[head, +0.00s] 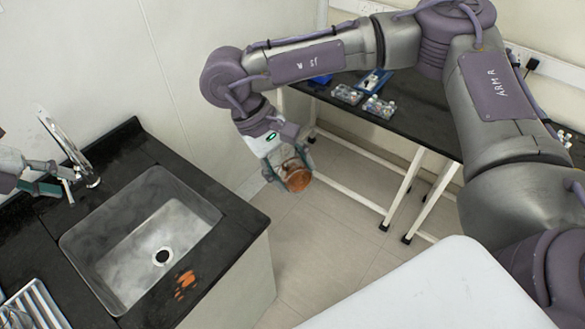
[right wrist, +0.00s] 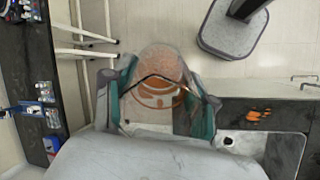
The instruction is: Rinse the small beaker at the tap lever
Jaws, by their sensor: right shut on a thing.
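The small beaker (head: 298,179) has an orange-brown stain and is held in my right gripper (head: 286,166), over the floor between the sink counter and the back bench. In the right wrist view the clear beaker (right wrist: 160,75) sits between the teal fingers of my right gripper (right wrist: 160,105). The chrome tap (head: 62,140) stands at the sink's back left corner. My left gripper (head: 62,184) is at the left edge beside the tap base. The lever is hard to make out there, and I cannot tell whether those fingers are closed on it.
The grey sink (head: 190,205) is empty, with a dark drain, set in a black counter (head: 240,215). An orange spill (head: 185,283) lies on the counter's front edge. A metal rack (head: 38,300) is at bottom left. A black bench (head: 420,125) holds trays of small bottles (head: 378,106).

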